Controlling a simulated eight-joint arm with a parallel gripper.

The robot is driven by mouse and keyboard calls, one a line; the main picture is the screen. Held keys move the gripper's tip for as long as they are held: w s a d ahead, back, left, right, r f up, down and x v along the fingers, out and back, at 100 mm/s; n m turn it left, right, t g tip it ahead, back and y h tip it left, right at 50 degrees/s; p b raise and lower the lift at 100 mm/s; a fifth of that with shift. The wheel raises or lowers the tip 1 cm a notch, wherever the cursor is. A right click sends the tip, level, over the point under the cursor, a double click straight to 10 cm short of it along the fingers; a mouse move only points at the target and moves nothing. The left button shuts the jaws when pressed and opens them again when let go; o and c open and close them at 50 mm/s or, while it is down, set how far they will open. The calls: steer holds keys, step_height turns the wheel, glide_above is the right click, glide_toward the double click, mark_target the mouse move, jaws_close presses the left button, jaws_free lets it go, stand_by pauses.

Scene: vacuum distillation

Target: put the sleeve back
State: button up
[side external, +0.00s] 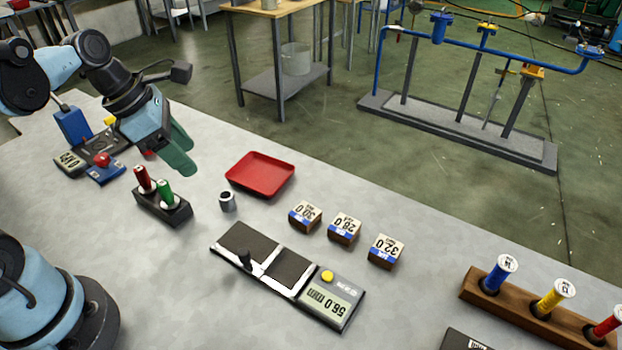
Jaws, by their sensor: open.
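A small grey metal sleeve (228,202), hollow and open at the top, stands upright on the bench. Just left of it is a black holder (168,212) with a red cylinder (144,179) and a green cylinder (166,193) standing in it. My gripper (180,156) is above and behind the holder, with its green fingers pointing down and to the right. It is open, and I see nothing between the fingers. It is apart from the sleeve.
A red tray (260,174) lies behind the sleeve. A balance-like device (285,272) with a display is in front, and several labelled blocks (344,229) stand to its right. A wooden rack (520,308) holds coloured cylinders at the right. A small red-knobbed device (105,169) is at the left.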

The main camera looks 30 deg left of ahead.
steer(key=m+t+y, duration=0.1)
steer(key=m, duration=0.8)
steer(key=m+t, duration=0.1)
steer(key=m, duration=0.9)
steer(key=m+t+y, duration=0.1)
steer(key=m, duration=0.8)
steer(key=shift+d+r+m+y, duration=0.3)
steer(key=shift+r, duration=0.1)
